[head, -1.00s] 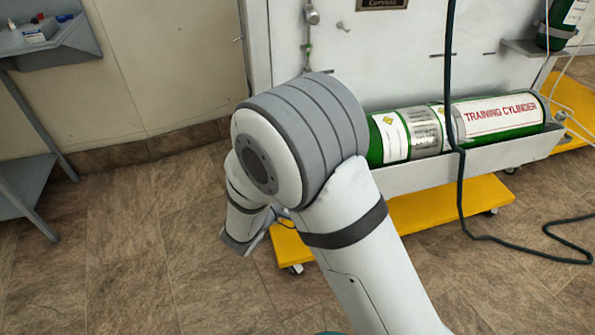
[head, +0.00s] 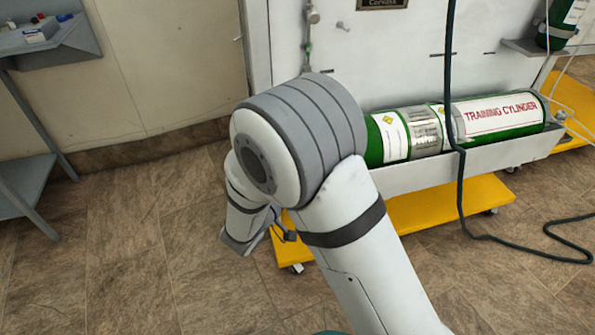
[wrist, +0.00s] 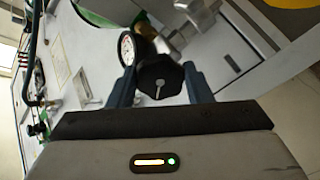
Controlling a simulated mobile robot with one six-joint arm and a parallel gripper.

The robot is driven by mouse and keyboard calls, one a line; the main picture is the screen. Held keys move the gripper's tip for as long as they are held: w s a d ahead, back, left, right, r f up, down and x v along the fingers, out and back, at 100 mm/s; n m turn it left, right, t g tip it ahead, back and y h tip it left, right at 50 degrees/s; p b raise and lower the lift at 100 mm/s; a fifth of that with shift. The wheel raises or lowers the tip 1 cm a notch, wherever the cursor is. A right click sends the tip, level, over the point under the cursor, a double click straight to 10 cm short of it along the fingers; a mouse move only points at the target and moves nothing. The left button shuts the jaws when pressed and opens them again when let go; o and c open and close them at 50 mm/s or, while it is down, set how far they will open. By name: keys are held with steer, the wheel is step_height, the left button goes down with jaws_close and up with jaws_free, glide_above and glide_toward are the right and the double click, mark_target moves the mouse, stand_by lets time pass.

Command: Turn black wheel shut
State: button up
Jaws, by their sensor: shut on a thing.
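The black wheel (wrist: 160,84) is in the middle of the wrist view, a dark faceted knob with a pale mark on its face. My gripper (wrist: 158,88) is shut on it, with one blue-grey finger on each side. A round white-faced gauge (wrist: 127,48) sits just behind the wheel, up and to the left. Metal fittings (wrist: 184,30) show behind it at the upper right. In the head view my own arm hides the wheel and most of the gripper.
A green training cylinder (head: 500,118) lies in a white trough on a yellow wheeled base (head: 440,203). A dark hose (head: 449,80) hangs in front of it and trails over the floor. A grey shelf unit (head: 28,180) stands at the left. Open floor lies between.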

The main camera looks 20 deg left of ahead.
steer(key=m, duration=0.7)
steer(key=shift+f, duration=0.15)
stand_by(0.6)
steer(key=o, duration=1)
steer(key=shift+a, duration=0.1)
steer(key=p+v, duration=0.2)
steer(key=v, duration=0.5)
steer(key=shift+s+a, duration=0.1)
steer(key=shift+s, duration=0.3)
